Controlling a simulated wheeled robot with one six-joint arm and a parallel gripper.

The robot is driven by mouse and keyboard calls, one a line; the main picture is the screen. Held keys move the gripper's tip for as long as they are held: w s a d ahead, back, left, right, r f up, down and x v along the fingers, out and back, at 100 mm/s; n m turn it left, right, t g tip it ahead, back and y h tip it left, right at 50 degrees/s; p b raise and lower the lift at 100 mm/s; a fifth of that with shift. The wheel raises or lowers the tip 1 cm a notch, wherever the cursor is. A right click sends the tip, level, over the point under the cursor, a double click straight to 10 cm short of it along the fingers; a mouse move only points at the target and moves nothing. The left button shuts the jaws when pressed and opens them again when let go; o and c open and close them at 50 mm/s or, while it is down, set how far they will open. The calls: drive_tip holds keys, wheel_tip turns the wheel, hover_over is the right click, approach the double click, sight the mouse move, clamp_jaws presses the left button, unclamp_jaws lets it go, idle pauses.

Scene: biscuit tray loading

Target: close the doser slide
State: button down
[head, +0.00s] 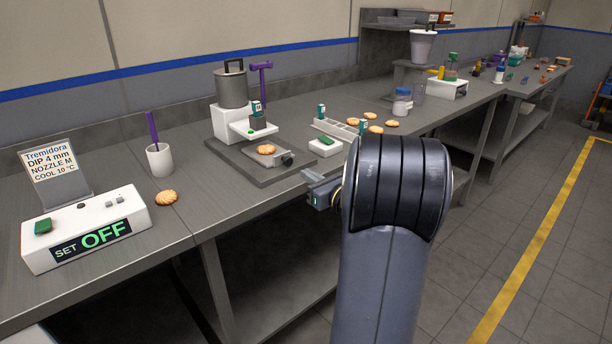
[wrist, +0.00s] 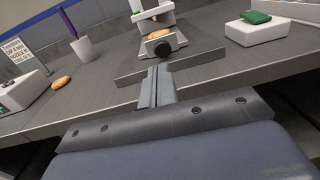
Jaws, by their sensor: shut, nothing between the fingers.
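The doser (head: 231,120) stands on a dark base plate (head: 230,160), with a grey lidded pot on its white body. Its low slide (head: 262,158) sticks out forward below the white head and carries a biscuit (head: 266,149). A dark round knob (head: 287,160) is on the slide's front end. In the wrist view the knob (wrist: 162,49) faces me, just beyond my fingertips. My gripper (head: 308,178) is shut and empty, at the bench's front edge, apart from the knob. In the wrist view its fingers (wrist: 156,72) point toward the knob. Part of the gripper is hidden behind my arm.
A white box with a green top (head: 325,147) stands right of the doser, before a grey tray (head: 338,127). A loose biscuit (head: 167,198), a white cup (head: 160,160) and the OFF display box (head: 85,232) are at left. The floor aisle at right is clear.

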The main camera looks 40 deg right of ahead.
drive_tip(key=s+r+g+p, duration=0.3)
drive_tip(key=s+p, duration=0.4)
drive_tip(key=p, duration=0.7)
drive_tip(key=shift+d+r+g, duration=0.2)
drive_tip(key=shift+r+g, duration=0.1)
drive_tip(key=shift+r, duration=0.3)
drive_tip(key=p, duration=0.2)
approach(289, 163)
drive_tip(key=x, duration=0.5)
drive_tip(key=shift+a+f, duration=0.1)
drive_tip(key=shift+w+f, duration=0.1)
drive_tip(key=shift+w, duration=0.6)
